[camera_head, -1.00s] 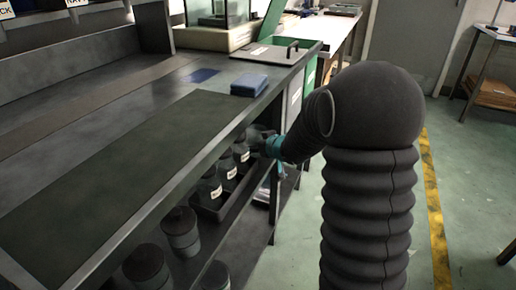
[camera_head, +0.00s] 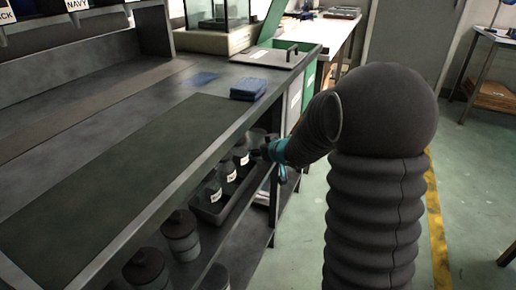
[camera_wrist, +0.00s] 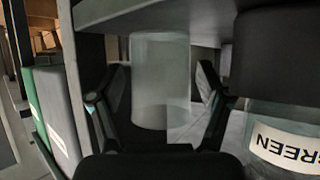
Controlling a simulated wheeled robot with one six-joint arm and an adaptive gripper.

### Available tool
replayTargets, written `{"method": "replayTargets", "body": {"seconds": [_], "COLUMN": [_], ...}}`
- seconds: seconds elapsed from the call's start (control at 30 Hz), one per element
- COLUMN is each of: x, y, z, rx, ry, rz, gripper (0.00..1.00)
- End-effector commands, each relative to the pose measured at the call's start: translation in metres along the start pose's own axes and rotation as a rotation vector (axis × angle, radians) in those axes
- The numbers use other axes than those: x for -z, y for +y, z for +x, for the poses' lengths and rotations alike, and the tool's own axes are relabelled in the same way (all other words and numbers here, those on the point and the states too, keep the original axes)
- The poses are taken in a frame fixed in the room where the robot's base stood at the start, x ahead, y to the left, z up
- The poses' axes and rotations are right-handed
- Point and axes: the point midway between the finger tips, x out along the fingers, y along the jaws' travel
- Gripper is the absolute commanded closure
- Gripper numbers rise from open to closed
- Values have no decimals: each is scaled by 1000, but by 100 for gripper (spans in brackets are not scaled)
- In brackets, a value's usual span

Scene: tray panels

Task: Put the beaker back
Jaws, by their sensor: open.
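A clear, frosted-looking beaker (camera_wrist: 160,75) stands upright between the spread fingers of my gripper (camera_wrist: 158,95) in the wrist view. Its upper end is close below a grey board edge. My gripper is open, with a dark finger on each side and a gap visible to the beaker. In the head view my gripper (camera_head: 266,151) is at the bench's front, at the far end of a dark tray (camera_head: 238,201) on the shelf below the top. The beaker cannot be made out clearly there.
A dark-capped bottle labelled GREEN (camera_wrist: 285,140) stands close to the right finger. Several labelled bottles stand in the tray, with dark jars (camera_head: 181,235) nearer. The bench top (camera_head: 100,165) overhangs the shelf. A blue block (camera_head: 248,89) lies on top.

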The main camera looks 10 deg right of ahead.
Motion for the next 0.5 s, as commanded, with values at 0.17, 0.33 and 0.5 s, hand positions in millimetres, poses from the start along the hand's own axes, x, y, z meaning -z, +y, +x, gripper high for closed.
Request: {"method": "replayTargets", "body": {"seconds": [0.17,0.33,0.5], "x": [3,2,0], "y": [1,1,0], "z": [-40,-72,-93], "rx": [-2,-2,-2], "ry": [1,1,1], "rz": [-1,-1,0], "gripper": [22,22,22]}}
